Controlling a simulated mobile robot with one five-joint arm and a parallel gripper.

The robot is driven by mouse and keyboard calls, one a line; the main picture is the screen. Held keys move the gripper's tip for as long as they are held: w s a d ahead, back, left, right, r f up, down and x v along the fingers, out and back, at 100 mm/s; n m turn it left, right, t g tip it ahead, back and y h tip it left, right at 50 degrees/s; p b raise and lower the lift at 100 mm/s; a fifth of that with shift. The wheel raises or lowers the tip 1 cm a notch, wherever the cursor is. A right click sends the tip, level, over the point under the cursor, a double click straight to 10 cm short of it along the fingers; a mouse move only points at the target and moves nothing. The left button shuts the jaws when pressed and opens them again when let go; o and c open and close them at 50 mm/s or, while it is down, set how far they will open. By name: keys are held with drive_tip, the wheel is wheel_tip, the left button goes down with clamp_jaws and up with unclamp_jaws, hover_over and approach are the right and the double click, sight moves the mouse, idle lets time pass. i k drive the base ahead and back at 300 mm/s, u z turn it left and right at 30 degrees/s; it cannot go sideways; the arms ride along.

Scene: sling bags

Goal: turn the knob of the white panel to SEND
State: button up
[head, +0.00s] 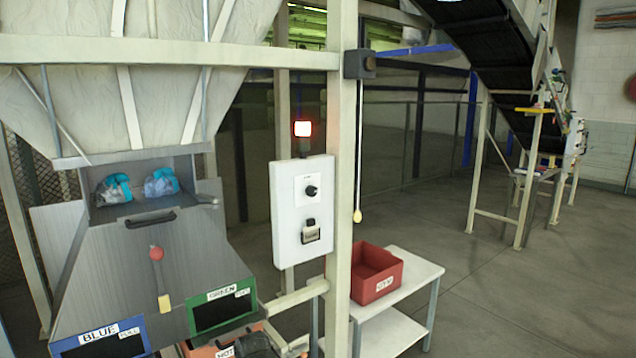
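The white panel (283,212) is fixed to the pale upright post near the middle of the head view. Its round black knob (311,190) sits on a small white plate in the panel's upper half. The plate's lettering is too small to read, so I cannot tell which position the knob points to. Below it on the panel is a dark fitting (311,235) with a pale tag. A red lamp (302,129) is lit above the panel.
A grey chute (120,255) with blue and clear bags in its opening stands left, above bins labelled BLUE (100,338) and GREEN (222,306). A red bin (376,275) sits on a white table (415,270) right of the post. A pull cord (358,215) hangs there. Floor at right is clear.

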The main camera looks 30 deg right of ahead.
sight(311, 191)
drive_tip(key=z, duration=0.25)
drive_tip(key=i, duration=0.95)
drive_tip(key=z, duration=0.35)
drive_tip(key=k, duration=0.75)
drive_tip(key=z, duration=0.2)
drive_tip(key=i, duration=0.75)
drive_tip(key=u, duration=0.05)
